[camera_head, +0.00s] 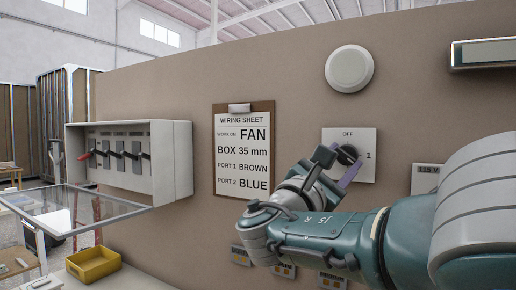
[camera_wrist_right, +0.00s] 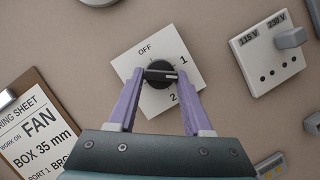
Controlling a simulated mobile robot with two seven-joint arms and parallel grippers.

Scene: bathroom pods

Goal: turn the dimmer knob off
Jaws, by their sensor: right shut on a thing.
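The dimmer knob (camera_wrist_right: 160,74) is a black dial with a bar handle on a white square plate (camera_wrist_right: 148,103) marked OFF, 1 and 2. In the wrist view the white mark on the bar points right, between 1 and 2. My right gripper (camera_wrist_right: 160,74) has its two purple fingers on either side of the knob, shut on it. In the head view the plate (camera_head: 367,141) is on the wall, and my right gripper (camera_head: 340,165) partly covers the knob (camera_head: 348,153) and the lower plate. My left gripper is not in view.
A wiring sheet clipboard (camera_head: 243,150) hangs left of the plate. A round white fixture (camera_head: 349,68) is above it. A voltage selector (camera_wrist_right: 268,55) is to the right. A lever switch box (camera_head: 172,160) and yellow tray (camera_head: 93,264) are further left.

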